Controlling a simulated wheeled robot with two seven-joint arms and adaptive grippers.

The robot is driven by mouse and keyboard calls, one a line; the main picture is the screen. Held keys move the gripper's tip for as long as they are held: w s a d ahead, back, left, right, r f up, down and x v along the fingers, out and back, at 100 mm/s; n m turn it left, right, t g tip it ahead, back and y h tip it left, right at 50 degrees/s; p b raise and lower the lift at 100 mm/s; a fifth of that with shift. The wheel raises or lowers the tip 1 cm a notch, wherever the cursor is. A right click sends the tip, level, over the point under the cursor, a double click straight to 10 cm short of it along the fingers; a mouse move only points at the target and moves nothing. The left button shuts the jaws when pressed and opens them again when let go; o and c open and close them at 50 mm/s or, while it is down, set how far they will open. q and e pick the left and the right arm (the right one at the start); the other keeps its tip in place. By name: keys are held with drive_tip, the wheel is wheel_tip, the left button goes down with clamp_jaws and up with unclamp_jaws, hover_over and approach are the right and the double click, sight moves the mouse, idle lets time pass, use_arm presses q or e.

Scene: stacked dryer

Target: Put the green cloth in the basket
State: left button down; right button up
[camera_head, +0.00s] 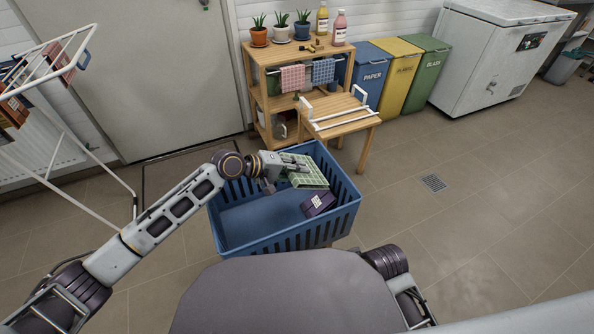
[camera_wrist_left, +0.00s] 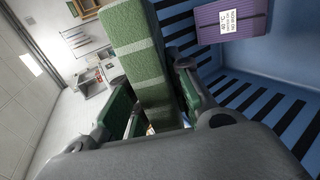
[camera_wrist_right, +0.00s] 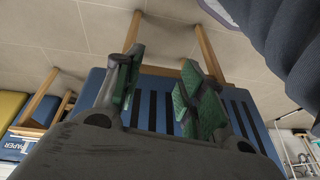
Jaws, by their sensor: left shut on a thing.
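The green cloth (camera_head: 310,172), checked with pale lines, is held in my left gripper (camera_head: 292,166) inside the right part of the blue basket (camera_head: 277,238). The left wrist view shows the folded cloth (camera_wrist_left: 137,52) between the two fingers of that gripper. It hangs above the basket floor in the head view; whether its lower edge touches anything I cannot tell. My right gripper (camera_wrist_right: 160,68) is open and empty, with the basket's slatted side behind its fingers; it is hidden in the head view.
A purple folded item with a white label (camera_head: 318,203) lies in the basket's right end. A small wooden table (camera_head: 345,124) and a shelf (camera_head: 262,80) stand behind the basket. A white drying rack (camera_head: 62,140) stands at left. The floor to the right is clear.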

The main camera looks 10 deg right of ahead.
use_arm(q)
drive_tip(key=shift+f+b, duration=0.55)
drive_tip(key=shift+f, duration=0.35)
use_arm(e)
drive_tip(key=shift+w+a+f+t+y, duration=0.2)
drive_tip(key=shift+a+f, duration=0.1)
drive_tip(key=shift+f, duration=0.35)
drive_tip(key=shift+w+a+f+t+y, duration=0.15)
drive_tip(key=shift+a+f, duration=0.1)
drive_tip(key=shift+f, duration=0.35)
use_arm(q)
drive_tip(key=shift+b, duration=0.3)
drive_tip(key=c, duration=1.3)
unclamp_jaws()
drive_tip(key=shift+o, duration=0.5)
use_arm(e)
drive_tip(key=shift+s+f, duration=0.1)
drive_tip(key=shift+s, duration=0.05)
use_arm(q)
drive_tip(key=shift+a+r, duration=0.1)
drive_tip(key=v, duration=1.1)
drive_tip(key=shift+a+r, duration=0.15)
drive_tip(key=shift+a, duration=0.2)
